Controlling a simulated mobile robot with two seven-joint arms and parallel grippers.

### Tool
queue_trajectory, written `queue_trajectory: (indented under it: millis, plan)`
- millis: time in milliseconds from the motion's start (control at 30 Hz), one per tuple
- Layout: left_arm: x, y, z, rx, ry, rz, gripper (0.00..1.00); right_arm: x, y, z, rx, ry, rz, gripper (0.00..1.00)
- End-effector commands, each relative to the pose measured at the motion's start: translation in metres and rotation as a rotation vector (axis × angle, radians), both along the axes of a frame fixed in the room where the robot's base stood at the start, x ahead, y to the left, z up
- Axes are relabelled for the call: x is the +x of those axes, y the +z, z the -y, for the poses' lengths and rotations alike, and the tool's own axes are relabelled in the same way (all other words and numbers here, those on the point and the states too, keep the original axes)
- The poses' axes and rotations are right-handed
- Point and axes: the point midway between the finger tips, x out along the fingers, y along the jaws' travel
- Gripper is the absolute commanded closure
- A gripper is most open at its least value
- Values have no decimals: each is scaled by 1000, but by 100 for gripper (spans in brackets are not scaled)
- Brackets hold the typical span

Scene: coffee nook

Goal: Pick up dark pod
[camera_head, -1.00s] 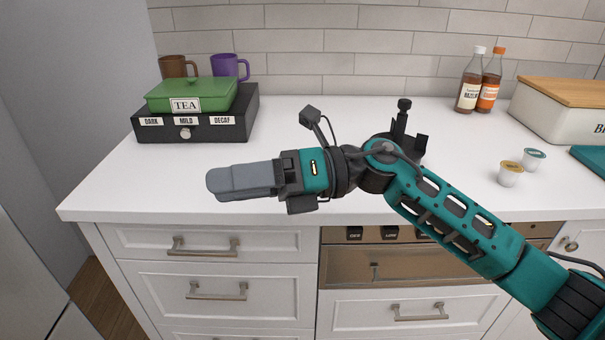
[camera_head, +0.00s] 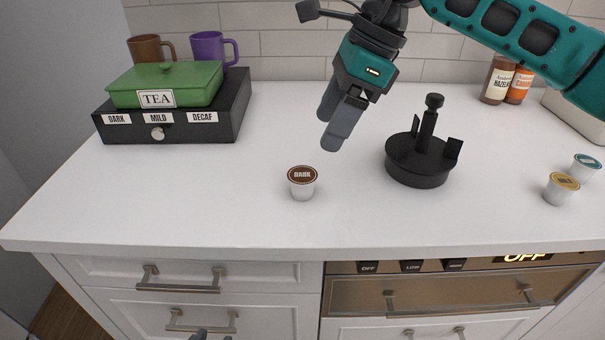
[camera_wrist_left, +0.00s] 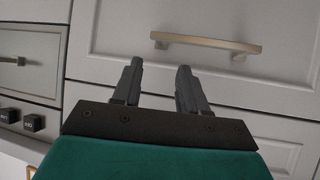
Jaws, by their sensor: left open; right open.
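The dark pod (camera_head: 302,184), a small white cup with a brown lid reading DARK, stands upright on the white counter in the head view. My right gripper (camera_head: 328,134) is open and empty above the counter, up and to the right of the pod, its fingers pointing down and left. It does not touch the pod. My left gripper (camera_wrist_left: 156,84) is open and empty in the left wrist view, in front of the white drawer fronts. Only dark tips at the bottom edge of the head view may belong to it.
A black round holder with a post (camera_head: 420,165) stands right of the pod. Two other pods, gold-lidded (camera_head: 561,188) and teal-lidded (camera_head: 585,167), stand far right. A black pod drawer box (camera_head: 172,128) with a green tea box (camera_head: 168,84) is at left. Counter around the pod is clear.

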Motion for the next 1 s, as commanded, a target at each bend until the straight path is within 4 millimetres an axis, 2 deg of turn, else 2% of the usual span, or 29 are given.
queue_trajectory:
  millis: [33, 233, 567, 833, 1000]
  plan:
    - [-4, -5, 0, 0, -1, -12, 57, -1, -12, -4, -2, 3, -5, 25]
    - [-10, -12, 1, 2, -2, -34, 57, -1, -44, -18, 0, 2, -5, 25]
    - [-7, -9, 1, 0, -3, -25, 57, 0, -66, -28, 2, 1, -4, 25]
    - [-5, -6, 2, -1, -3, -14, 57, 2, -102, -42, 2, 2, -5, 25]
    - [-4, -6, 2, -1, -3, -14, 57, 2, -105, -44, 3, 1, -2, 25]
